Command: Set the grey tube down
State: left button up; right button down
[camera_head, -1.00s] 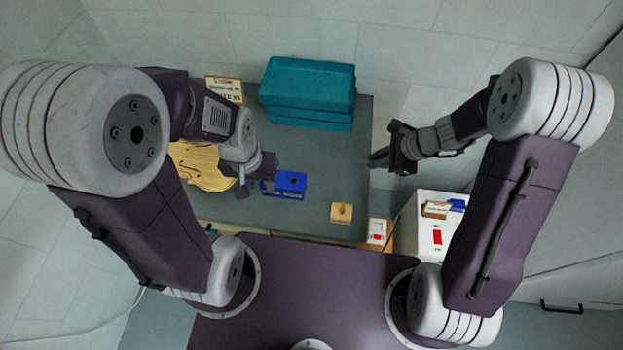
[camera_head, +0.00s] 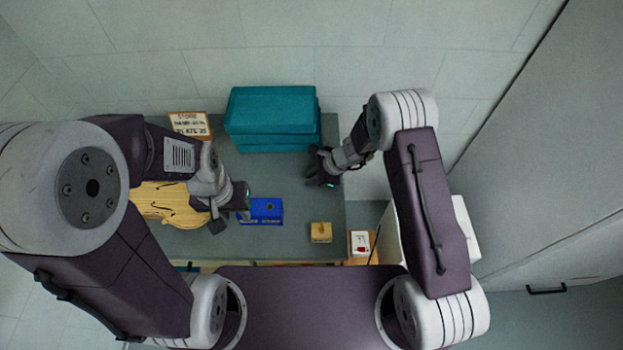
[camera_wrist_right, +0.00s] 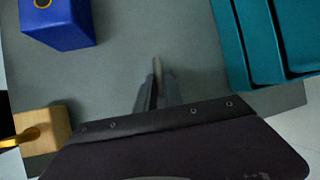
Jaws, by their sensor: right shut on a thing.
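My right gripper (camera_head: 318,178) is over the right edge of the grey bench mat, to the right of the teal boxes' front. In the right wrist view its fingers (camera_wrist_right: 158,92) are shut on a thin, pale grey piece, the grey tube (camera_wrist_right: 157,66); only its tip shows past the fingertips. The tube cannot be made out in the head view. I cannot tell whether it touches the mat. My left gripper (camera_head: 230,219) is over the violin's right end, its fingers apart, with nothing seen between them.
A violin (camera_head: 165,202) lies at left. A blue block (camera_head: 262,209) with a hole, also in the wrist view (camera_wrist_right: 58,22), and a wooden block (camera_head: 320,232) stand near the front. Teal boxes (camera_head: 272,108) stand behind. The mat (camera_head: 290,180) between them is clear.

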jog(key=shift+w+f, duration=0.1)
jog(key=shift+f, duration=0.25)
jog(key=shift+f, duration=0.15)
jog(key=c, duration=1.6)
grip_release()
jog(key=shift+c, duration=0.2)
jog(key=shift+o, duration=0.8)
